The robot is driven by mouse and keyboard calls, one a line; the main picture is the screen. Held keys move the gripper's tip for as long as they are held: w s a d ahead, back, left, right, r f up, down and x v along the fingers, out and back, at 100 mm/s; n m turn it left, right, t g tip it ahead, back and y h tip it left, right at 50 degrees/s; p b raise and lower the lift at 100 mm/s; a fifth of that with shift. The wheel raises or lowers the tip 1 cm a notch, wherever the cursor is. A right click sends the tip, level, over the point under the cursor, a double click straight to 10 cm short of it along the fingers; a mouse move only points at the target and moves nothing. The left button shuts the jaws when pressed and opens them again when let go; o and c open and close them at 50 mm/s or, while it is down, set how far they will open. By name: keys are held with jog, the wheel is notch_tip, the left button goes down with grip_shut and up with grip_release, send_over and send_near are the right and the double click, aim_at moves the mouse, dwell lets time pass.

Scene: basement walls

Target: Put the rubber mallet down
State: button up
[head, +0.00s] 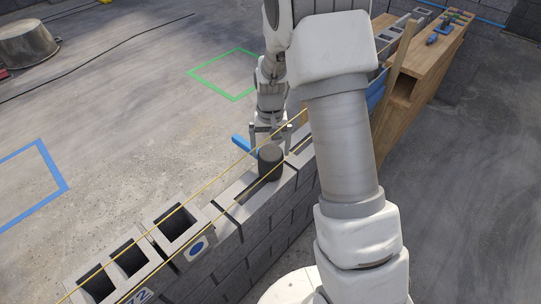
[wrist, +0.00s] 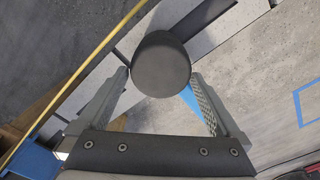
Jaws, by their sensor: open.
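The rubber mallet has a dark grey head (head: 270,163) and a blue handle (head: 243,146). The head appears to stand on top of the block wall (head: 235,208), with the handle sticking out to the left past the wall's edge. My gripper (head: 268,130) is just behind and above the head, pointing down. A bit of blue handle (wrist: 190,97) shows by the right finger. My gripper is open.
Yellow strings (head: 215,182) run along the wall. Hollow blocks (head: 173,225) stand at its near end. A wooden bench (head: 432,60) with tools is at the back right. Green (head: 236,99) and blue (head: 62,184) outlines mark clear floor to the left.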

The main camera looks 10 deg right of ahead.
notch_tip(320, 180, up, 6)
jog(key=shift+s+f+p, duration=0.1)
jog(key=shift+p, duration=0.45)
jog(key=s+r+n+t, duration=0.2)
jog(key=s+r+t, duration=0.2)
jog(key=s+r, duration=1.4)
jog(key=s+r+t, duration=0.1)
jog(key=s+r, duration=0.2)
jog(key=s, duration=0.3)
jog(key=shift+t, duration=0.3)
jog(key=shift+a+r, duration=0.1)
